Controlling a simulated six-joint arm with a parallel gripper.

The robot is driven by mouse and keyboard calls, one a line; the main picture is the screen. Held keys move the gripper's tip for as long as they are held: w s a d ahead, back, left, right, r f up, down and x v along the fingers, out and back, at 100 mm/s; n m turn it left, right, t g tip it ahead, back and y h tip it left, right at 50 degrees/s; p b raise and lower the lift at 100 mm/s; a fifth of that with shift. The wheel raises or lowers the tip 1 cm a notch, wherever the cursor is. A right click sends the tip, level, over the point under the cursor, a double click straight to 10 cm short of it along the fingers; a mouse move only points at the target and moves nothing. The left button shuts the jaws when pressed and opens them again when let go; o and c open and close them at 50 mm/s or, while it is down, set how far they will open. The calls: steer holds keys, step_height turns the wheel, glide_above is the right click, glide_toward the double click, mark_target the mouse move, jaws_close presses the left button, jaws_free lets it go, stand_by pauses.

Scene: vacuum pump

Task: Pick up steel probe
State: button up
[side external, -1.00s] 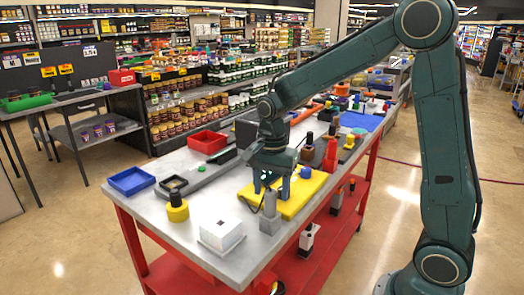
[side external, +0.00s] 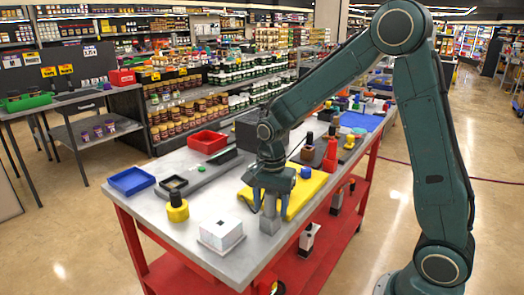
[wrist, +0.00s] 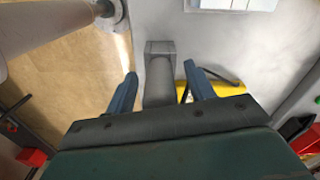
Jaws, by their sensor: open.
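A grey block-like piece (side external: 269,224), which looks like the steel probe, stands on the grey tabletop by the near right edge. It also shows in the wrist view (wrist: 159,85), with a squared top end and a long body. My gripper (side external: 268,207) is over it, pointing down. In the wrist view my gripper (wrist: 160,76) is open, with one blue finger on each side of the grey piece. I cannot tell whether either finger touches it. Part of the piece is hidden by the gripper.
A yellow plate (side external: 305,187) lies just behind the gripper, with a black cable (wrist: 217,76) nearby. A white box (side external: 221,233) and a yellow-based black-topped piece (side external: 177,209) are to the left. A blue tray (side external: 130,180) and a red tray (side external: 207,141) stand farther back.

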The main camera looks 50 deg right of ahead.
steer(key=c, duration=1)
steer(key=shift+r, duration=0.15)
steer(key=shift+c, duration=0.2)
step_height(320, 180, up, 20)
stand_by(0.4)
